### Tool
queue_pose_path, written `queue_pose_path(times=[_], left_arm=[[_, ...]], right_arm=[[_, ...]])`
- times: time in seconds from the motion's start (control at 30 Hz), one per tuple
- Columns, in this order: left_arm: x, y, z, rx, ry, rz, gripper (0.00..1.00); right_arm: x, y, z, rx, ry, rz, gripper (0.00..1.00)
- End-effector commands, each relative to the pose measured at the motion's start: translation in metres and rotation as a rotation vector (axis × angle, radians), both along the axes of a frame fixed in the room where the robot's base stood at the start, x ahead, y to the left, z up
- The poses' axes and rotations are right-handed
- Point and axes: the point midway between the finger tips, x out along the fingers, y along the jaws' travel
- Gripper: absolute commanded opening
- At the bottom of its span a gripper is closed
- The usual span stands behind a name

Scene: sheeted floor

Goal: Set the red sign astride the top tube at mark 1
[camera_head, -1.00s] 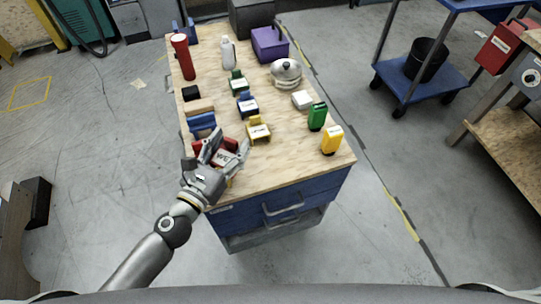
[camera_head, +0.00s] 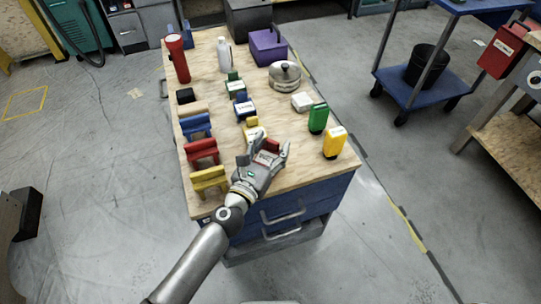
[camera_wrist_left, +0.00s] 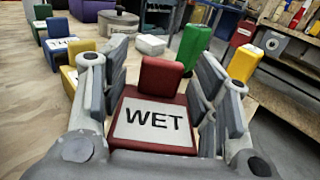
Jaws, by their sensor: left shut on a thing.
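The red sign (camera_head: 271,146) has a white label reading "WET". It is between the fingers of my left gripper (camera_head: 270,154) near the front of the wooden bench top. In the left wrist view, my left gripper (camera_wrist_left: 162,105) is shut on the red sign (camera_wrist_left: 161,76), with a finger on each side and the label facing the camera. Whether the sign touches the bench top is hidden by the hand. I cannot make out a top tube or mark 1. My right gripper is not in view.
The bench top (camera_head: 228,183) carries a yellow sign (camera_head: 252,124), blue sign (camera_head: 244,106) and green sign (camera_head: 235,88) behind the hand. Blue (camera_head: 196,124), red (camera_head: 203,151) and yellow (camera_head: 209,178) chair-like pieces line the left edge. Green (camera_head: 317,118) and yellow (camera_head: 334,143) blocks stand right.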

Motion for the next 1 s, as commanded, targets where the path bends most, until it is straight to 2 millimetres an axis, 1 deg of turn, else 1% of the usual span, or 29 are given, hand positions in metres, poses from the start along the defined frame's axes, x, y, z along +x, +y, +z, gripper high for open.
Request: queue_pose_path(times=[0.03, 0.17, 0.47, 0.6, 0.63, 0.7, 0.8, 1.0], left_arm=[[0.000, 0.001, -0.013, 0.000, 0.001, 0.001, 0.29], [0.000, 0.001, -0.025, 0.002, 0.000, 0.001, 0.29], [0.000, 0.001, -0.024, 0.001, 0.000, 0.002, 0.29], [0.000, 0.001, -0.029, 0.001, 0.000, 0.002, 0.29], [0.000, 0.001, -0.029, 0.002, 0.001, 0.002, 0.57], [0.000, 0.002, -0.028, 0.002, 0.001, 0.002, 0.66], [0.000, 0.002, -0.028, 0.002, 0.001, 0.002, 0.78], [0.000, 0.001, -0.028, 0.002, 0.001, 0.002, 0.78]], right_arm=[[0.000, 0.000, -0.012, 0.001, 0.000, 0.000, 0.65], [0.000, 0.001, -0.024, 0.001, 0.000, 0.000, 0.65], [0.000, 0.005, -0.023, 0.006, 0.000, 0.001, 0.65], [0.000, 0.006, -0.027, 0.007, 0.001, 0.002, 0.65], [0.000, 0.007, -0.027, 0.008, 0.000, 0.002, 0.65], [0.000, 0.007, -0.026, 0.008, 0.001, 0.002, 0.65], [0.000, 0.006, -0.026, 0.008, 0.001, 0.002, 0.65], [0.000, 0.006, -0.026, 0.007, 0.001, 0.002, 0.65]])
